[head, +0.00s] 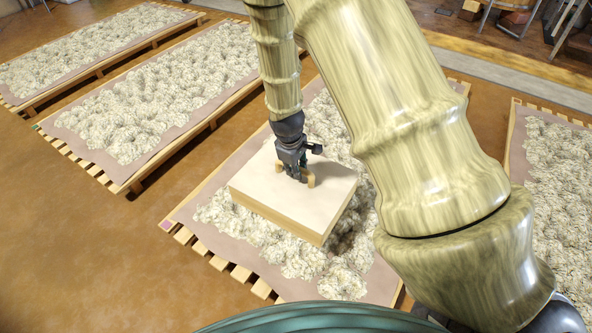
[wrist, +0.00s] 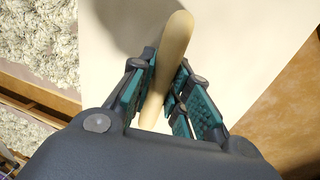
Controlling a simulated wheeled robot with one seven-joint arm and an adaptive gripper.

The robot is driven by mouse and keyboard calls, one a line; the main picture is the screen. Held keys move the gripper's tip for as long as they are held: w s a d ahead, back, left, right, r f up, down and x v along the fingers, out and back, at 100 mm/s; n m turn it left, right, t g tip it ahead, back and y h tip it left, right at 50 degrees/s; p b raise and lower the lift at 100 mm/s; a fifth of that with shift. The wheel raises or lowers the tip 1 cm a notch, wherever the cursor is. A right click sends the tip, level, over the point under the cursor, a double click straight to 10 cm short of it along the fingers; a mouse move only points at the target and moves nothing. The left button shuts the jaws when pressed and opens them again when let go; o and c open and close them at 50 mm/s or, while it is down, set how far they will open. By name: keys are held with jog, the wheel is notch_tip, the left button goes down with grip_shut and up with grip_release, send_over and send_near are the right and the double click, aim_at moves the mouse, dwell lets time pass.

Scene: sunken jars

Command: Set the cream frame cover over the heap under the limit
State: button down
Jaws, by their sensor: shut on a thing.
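The cream frame cover (head: 258,190) has a flat pale top, wooden sides and a bar handle on top. My gripper (head: 295,177) is shut on that handle. In the wrist view the handle (wrist: 174,45) runs between the two teal-padded fingers (wrist: 158,88), above the cover's pale top (wrist: 245,45). The cover is over the middle of a lumpy off-white heap (head: 284,249) on a slatted pallet, and lumps show around its sides. I cannot tell whether its lower edge touches the heap. My arm hides the heap's right part.
Similar heaps lie on a second pallet (head: 125,190) to the left, a far-left pallet (head: 15,106) and a right pallet (head: 510,125). The heap's pallet has a pink corner mark (head: 167,224); the second has a teal one (head: 38,127). Brown floor (head: 70,250) is clear at lower left.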

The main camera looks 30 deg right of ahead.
aim_at(295, 180)
notch_tip(295, 180, down, 8)
jog(key=b, duration=0.7)
jog(key=shift+r+b, duration=0.1)
jog(key=shift+b, duration=0.3)
notch_tip(295, 180, down, 7)
jog(key=shift+f, duration=0.3)
dwell(0.3)
jog(key=shift+f+p, duration=0.15)
jog(key=shift+p, duration=0.15)
dwell(0.7)
jog(key=c, duration=1.9)
grip_release()
grip_shut()
jog(key=shift+c, duration=0.5)
grip_release()
